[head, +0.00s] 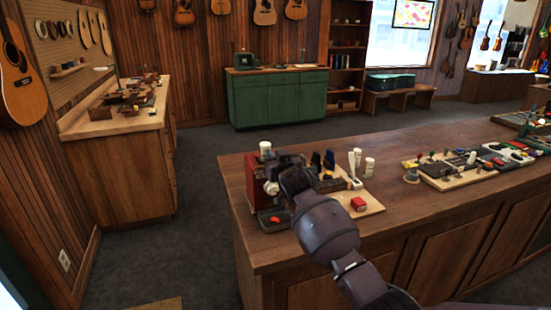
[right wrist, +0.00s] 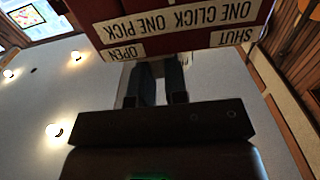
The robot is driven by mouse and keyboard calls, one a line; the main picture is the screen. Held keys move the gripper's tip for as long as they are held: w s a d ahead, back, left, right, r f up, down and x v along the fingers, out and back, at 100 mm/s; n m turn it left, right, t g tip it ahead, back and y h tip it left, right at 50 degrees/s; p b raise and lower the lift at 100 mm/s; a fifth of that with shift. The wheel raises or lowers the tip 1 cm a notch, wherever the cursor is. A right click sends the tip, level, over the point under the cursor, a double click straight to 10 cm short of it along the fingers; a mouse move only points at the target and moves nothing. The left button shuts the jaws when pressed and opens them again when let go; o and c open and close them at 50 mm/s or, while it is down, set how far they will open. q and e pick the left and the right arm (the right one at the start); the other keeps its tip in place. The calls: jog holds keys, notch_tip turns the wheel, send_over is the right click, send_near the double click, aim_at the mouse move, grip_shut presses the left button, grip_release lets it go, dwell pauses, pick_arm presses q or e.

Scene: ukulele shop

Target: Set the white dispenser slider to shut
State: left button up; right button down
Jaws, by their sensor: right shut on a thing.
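The red dispenser (head: 256,190) stands at the left end of the wooden counter. My right gripper (head: 272,187) is at its right side, and my wrist hides much of that side. In the right wrist view the dispenser (right wrist: 180,14) appears upside down, with the labels "ONE CLICK ONE PICK", "OPEN" and "SHUT". My right gripper's fingers (right wrist: 160,82) are shut on the white slider (right wrist: 157,68), close to the "OPEN" label and away from "SHUT". The slider is mostly hidden between the fingers. My left gripper is not in view.
Another board (head: 450,180) of small parts is farther right. The counter between the boards is mostly clear.

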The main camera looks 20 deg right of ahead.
aim_at(262, 168)
jog(key=shift+s+a+b, duration=0.1)
jog(key=shift+a+b, duration=0.2)
jog(key=shift+a, duration=1.7)
jog(key=c, duration=1.1)
grip_release()
jog(key=shift+a, duration=0.1)
jog(key=shift+c, duration=0.2)
jog(key=s, duration=1)
jog(key=shift+s+d, duration=0.25)
jog(key=shift+s, duration=0.15)
